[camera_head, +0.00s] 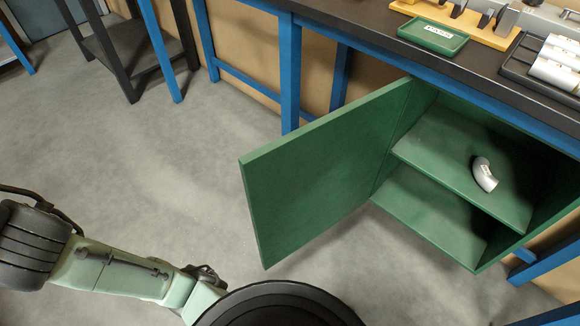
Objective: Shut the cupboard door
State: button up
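The green cupboard (407,193) stands under the dark-topped workbench at the right. Its green door (322,170) is hinged on the cupboard's left side and stands wide open, swung out to the left over the floor. A grey pipe elbow (484,174) lies on the cupboard's upper shelf. The lower shelf looks empty where it shows. Part of my arm shows at the lower left, apart from the door. My gripper is not in view.
The blue-framed workbench (480,70) bears a green tray (432,36) and a dark tray of pale cylinders (556,62). A blue bench leg (290,75) stands behind the door. Grey floor (150,165) is clear left of the door.

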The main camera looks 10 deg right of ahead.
aim_at(298, 185)
jog(key=j+u, duration=0.35)
jog(key=i+j+u, duration=0.15)
jog(key=u, duration=0.25)
jog(key=i+j+u, duration=0.1)
jog(key=u, duration=0.25)
jog(key=i+j+z, duration=0.35)
jog(key=i, duration=0.15)
jog(key=i+j+z, duration=0.3)
jog(key=i+z, duration=0.15)
jog(key=z, duration=0.3)
jog(key=i+j+z, duration=0.1)
jog(key=z, duration=0.4)
jog(key=i+j+z, duration=0.15)
jog(key=z, duration=0.3)
jog(key=i+j+z, duration=0.15)
jog(key=z, duration=0.35)
jog(key=i+j+z, duration=0.1)
jog(key=j+z, duration=0.2)
jog(key=z, duration=0.15)
jog(key=j+z, duration=0.25)
jog(key=z, duration=0.2)
jog(key=j+z, duration=0.3)
jog(key=k+j+z, duration=0.15)
jog(key=k+j, duration=0.2)
jog(key=j, duration=0.2)
jog(key=k+j+z, duration=0.1)
jog(key=k+j, duration=0.3)
